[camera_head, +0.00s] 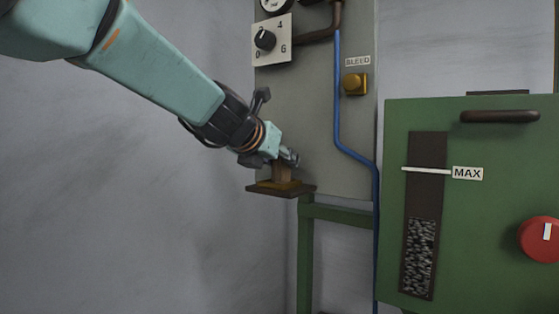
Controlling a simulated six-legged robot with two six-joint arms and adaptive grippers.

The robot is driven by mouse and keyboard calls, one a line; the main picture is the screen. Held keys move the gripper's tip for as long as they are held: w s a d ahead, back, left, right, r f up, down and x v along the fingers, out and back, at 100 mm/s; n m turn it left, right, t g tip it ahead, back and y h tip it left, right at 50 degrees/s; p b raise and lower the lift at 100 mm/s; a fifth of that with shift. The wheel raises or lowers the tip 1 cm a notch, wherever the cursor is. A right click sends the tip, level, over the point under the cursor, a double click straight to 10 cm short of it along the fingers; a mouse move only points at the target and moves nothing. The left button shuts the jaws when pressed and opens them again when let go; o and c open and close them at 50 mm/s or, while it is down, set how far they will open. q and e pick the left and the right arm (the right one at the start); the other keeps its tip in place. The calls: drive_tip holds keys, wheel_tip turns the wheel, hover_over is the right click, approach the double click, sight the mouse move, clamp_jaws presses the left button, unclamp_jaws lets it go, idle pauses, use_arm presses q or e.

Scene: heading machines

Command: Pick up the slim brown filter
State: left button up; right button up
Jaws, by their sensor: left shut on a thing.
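The slim brown filter (281,173) stands upright over a small brown shelf (266,189) at the lower left of the grey panel. My left gripper (287,159) comes in from the upper left and is shut on the filter's top. The fingers hide the upper part of the filter. I cannot tell whether its bottom touches the shelf. My right gripper is not in view.
A green cabinet (480,240) with a handle (500,116) and red knob (541,239) stands right. Left of the shelf is clear.

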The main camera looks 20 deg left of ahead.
use_arm(q)
drive_tip(key=r+p, duration=0.4)
drive_tip(key=r, duration=0.1)
drive_tip(key=shift+w+r, duration=0.1)
drive_tip(key=shift+w, duration=0.1)
drive_tip(key=shift+s+r, duration=0.15)
drive_tip(key=shift+r, duration=0.4)
drive_tip(key=shift+s+r, duration=0.15)
drive_tip(key=shift+r, duration=0.35)
drive_tip(key=shift+w+r, duration=0.25)
drive_tip(key=shift+r, duration=0.8)
